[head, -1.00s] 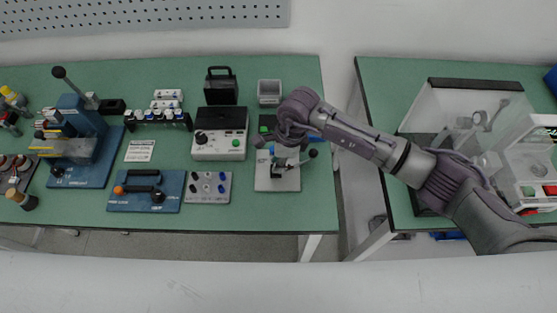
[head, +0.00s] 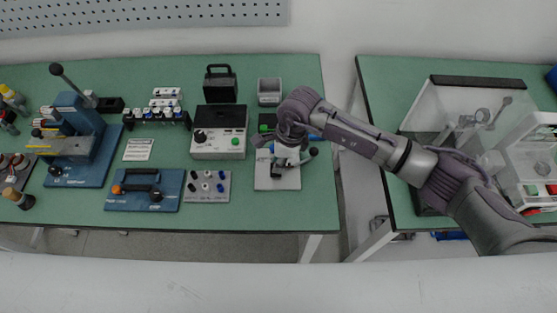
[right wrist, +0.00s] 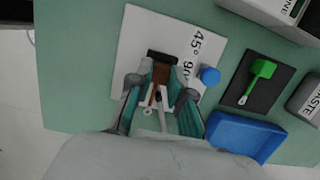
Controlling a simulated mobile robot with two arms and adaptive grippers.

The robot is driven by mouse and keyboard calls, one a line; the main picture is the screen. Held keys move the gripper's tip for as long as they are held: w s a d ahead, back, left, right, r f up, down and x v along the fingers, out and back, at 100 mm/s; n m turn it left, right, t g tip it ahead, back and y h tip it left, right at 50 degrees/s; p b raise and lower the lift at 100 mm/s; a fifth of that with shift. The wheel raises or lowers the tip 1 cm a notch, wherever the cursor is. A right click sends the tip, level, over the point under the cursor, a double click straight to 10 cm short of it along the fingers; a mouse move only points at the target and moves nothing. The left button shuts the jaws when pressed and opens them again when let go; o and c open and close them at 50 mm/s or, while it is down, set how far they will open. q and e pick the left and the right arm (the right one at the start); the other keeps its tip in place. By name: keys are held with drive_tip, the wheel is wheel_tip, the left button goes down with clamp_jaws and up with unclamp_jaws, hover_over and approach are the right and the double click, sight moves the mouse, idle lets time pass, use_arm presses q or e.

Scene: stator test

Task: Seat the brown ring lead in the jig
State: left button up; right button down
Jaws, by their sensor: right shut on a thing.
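The jig is a white plate (head: 263,179) near the right end of the left bench, under my right gripper (head: 284,163). In the right wrist view the plate (right wrist: 137,35) carries angle markings, a black block (right wrist: 162,57) and a blue round knob (right wrist: 210,75). My right gripper (right wrist: 162,78) is shut on the brown ring lead (right wrist: 160,74), low over the plate by the black block. A small ring end (right wrist: 147,112) shows between the fingers, towards the wrist. I cannot tell whether the lead touches the jig. My left gripper is out of view.
A blue tray (right wrist: 245,136), a green tool (right wrist: 261,70) on a dark pad and a grey waste bin (right wrist: 305,98) lie right of the jig in the wrist view. A white tester (head: 218,147) stands left of the jig in the head view.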

idle(0.4)
drive_tip(key=shift+f+b, duration=0.1)
drive_tip(key=shift+b, duration=0.2)
drive_tip(key=shift+f, duration=0.1)
drive_tip(key=shift+f+b, duration=0.15)
drive_tip(key=shift+b, duration=0.35)
drive_tip(key=c, duration=1)
unclamp_jaws()
